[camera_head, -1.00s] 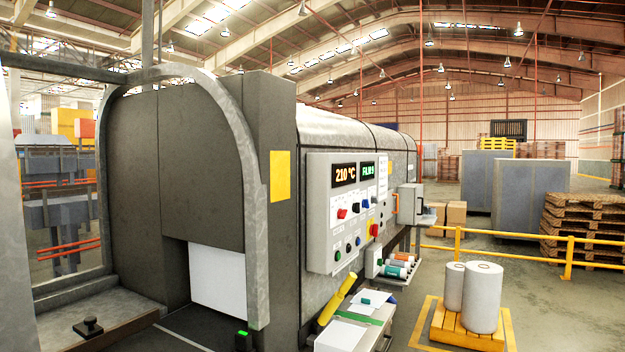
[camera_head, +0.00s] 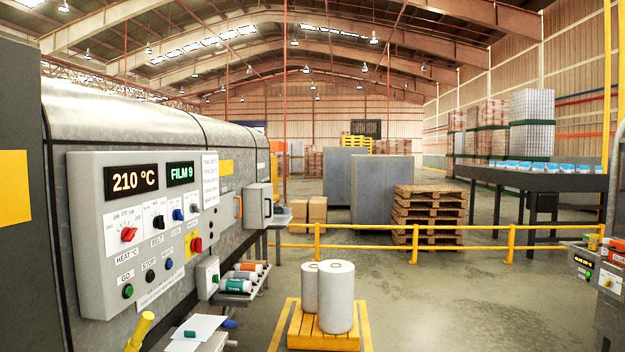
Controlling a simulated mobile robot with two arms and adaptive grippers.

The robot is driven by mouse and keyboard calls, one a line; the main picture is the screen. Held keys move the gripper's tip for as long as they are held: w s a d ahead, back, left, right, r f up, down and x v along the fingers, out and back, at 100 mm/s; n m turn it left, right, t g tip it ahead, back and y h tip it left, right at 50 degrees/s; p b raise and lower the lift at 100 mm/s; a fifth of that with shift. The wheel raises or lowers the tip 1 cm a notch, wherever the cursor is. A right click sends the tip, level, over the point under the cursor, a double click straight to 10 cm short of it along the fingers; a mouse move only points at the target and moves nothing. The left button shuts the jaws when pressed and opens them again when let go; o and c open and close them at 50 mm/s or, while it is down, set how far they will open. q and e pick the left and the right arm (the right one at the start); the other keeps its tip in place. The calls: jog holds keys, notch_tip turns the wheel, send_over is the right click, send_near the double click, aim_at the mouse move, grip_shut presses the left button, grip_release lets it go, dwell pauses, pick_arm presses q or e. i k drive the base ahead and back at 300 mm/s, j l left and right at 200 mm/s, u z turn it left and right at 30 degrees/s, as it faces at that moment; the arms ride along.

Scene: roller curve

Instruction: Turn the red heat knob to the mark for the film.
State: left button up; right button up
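The red heat knob (camera_head: 128,234) sits on a white dial at the left of the grey control panel (camera_head: 90,265), above the label HEAT °C. Its pointer direction is too small to read surely. Neither of my grippers shows in the head view.
Black and blue knobs, a red knob on yellow (camera_head: 196,244) and buttons share the panel. Below are a yellow-handled tool (camera_head: 139,331) and a shelf of small rolls (camera_head: 238,286). White film rolls (camera_head: 337,296) stand on a yellow pallet.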

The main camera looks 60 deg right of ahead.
aim_at(128, 233)
jog(key=l, duration=0.45)
jog(key=i+l+z, duration=0.15)
jog(key=l, duration=0.7)
jog(key=i+l+z, duration=0.1)
jog(key=l, duration=0.3)
jog(key=i+l, duration=0.1)
jog(key=l, duration=0.3)
jog(key=i+l+z, duration=0.15)
jog(key=l, duration=0.25)
jog(key=i+l, duration=0.1)
jog(key=l, duration=0.35)
jog(key=i+l+z, duration=0.1)
jog(key=l, duration=0.3)
